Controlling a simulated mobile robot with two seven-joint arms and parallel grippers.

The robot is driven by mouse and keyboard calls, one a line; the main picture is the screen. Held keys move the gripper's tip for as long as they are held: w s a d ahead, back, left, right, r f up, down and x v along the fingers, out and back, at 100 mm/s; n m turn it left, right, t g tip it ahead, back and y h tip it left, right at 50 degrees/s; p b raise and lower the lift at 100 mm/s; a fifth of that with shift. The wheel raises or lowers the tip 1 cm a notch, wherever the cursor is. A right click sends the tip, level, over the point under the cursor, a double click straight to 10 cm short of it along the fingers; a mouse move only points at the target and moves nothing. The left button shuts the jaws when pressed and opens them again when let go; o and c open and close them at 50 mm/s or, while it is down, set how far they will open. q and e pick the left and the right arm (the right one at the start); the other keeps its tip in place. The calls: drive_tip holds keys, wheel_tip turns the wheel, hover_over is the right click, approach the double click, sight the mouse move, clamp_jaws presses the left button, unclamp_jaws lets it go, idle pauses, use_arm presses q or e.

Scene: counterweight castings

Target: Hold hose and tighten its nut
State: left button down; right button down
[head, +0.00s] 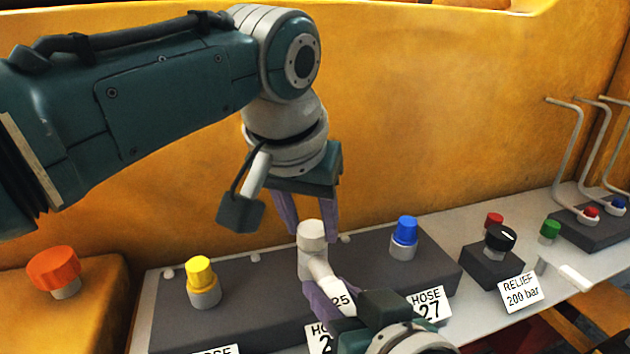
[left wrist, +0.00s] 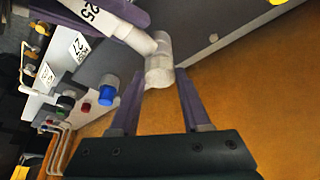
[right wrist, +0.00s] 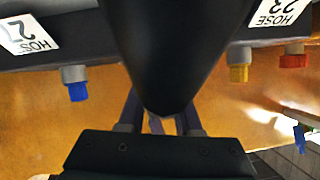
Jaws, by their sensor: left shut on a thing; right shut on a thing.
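The pale nut (head: 312,237) stands at the port between the yellow and blue caps, and also shows in the left wrist view (left wrist: 160,72). My left gripper (head: 309,230) comes down from above with its purple fingers shut on it. The hose's white end, marked 25 (head: 318,267), slants from the nut towards the camera. My right gripper (head: 330,298) is shut on the hose below the nut. In the right wrist view a large dark cylinder, apparently the hose (right wrist: 160,50), hides most of the right fingertips.
The dark manifold block (head: 240,300) carries a yellow cap (head: 200,275) and a blue cap (head: 405,232). A HOSE 27 label (head: 428,304) is at its front. A relief valve knob (head: 500,238) stands to the right. An orange wall (head: 400,120) rises close behind.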

use_arm(q)
drive_tip(key=shift+a+m+g+h, duration=0.1)
drive_tip(key=shift+m+g+h, duration=0.25)
drive_tip(key=shift+m, duration=0.75)
drive_tip(key=shift+m+g+h, duration=0.15)
drive_tip(key=shift+m+h, duration=0.3)
drive_tip(key=shift+m, duration=0.65)
drive_tip(key=shift+c, duration=1.8)
unclamp_jaws()
drive_tip(key=v, duration=1.2)
drive_tip(key=shift+w, duration=0.1)
use_arm(e)
drive_tip(key=c, duration=0.5)
unclamp_jaws()
